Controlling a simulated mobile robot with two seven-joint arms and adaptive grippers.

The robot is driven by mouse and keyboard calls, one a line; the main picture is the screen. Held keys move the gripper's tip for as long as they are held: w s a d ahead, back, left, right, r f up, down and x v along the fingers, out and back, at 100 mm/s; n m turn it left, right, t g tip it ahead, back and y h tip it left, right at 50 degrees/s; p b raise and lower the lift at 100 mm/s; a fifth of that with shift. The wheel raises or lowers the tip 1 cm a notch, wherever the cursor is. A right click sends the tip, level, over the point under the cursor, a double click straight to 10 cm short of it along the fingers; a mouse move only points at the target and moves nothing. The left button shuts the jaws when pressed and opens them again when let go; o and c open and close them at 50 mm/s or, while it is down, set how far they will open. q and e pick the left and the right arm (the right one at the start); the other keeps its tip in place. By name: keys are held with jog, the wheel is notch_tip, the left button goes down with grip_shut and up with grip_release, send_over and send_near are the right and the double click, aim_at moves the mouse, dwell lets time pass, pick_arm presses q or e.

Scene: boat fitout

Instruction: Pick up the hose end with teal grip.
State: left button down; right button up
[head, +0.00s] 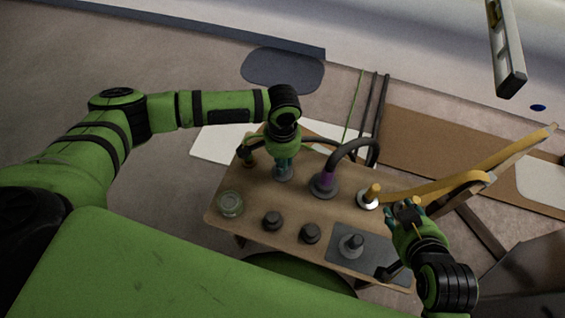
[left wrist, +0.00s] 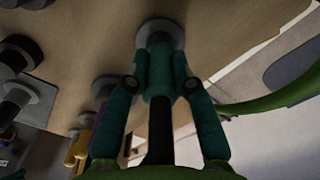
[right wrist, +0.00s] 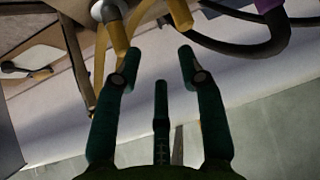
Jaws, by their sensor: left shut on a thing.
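The hose end with teal grip (head: 284,163) stands upright in a round grey base on the wooden table. My left gripper (head: 283,160) comes down over it from above. In the left wrist view the teal grip (left wrist: 158,72) lies between the fingers of my left gripper (left wrist: 160,84), which are shut on it; its lower end is at the grey disc (left wrist: 160,30). Its hose is partly hidden by the hand. My right gripper (head: 403,213) is at the table's right end. In the right wrist view my right gripper (right wrist: 146,62) is open and empty.
A purple-grip hose end (head: 326,181) and a yellow-grip one (head: 372,193) stand to the right on the table (head: 258,228).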

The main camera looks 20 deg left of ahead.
pick_arm(q)
notch_tip(320, 180, up, 6)
jog(key=shift+f+p, duration=0.25)
jog(key=shift+p, duration=0.95)
pick_arm(e)
jog(key=s+d+f+g, duration=0.1)
jog(key=s, duration=0.1)
jog(key=s+d+f+g, duration=0.1)
jog(key=s+f+g, duration=0.1)
jog(key=s, duration=0.1)
jog(key=s+d+f+g+h, duration=0.1)
jog(key=s+f+g, duration=0.1)
jog(key=s, duration=0.1)
jog(key=shift+s+d+m, duration=0.1)
jog(key=shift+s+m, duration=0.05)
jog(key=shift+m, duration=0.15)
pick_arm(q)
notch_tip(320, 180, up, 4)
jog(key=shift+f+p, duration=0.25)
jog(key=shift+p, duration=0.4)
pick_arm(e)
jog(key=f, duration=0.3)
jog(key=shift+w+f+g, duration=0.3)
jog(key=shift+f, duration=0.05)
pick_arm(q)
jog(key=shift+r, duration=0.5)
pick_arm(e)
jog(key=shift+f, duration=0.7)
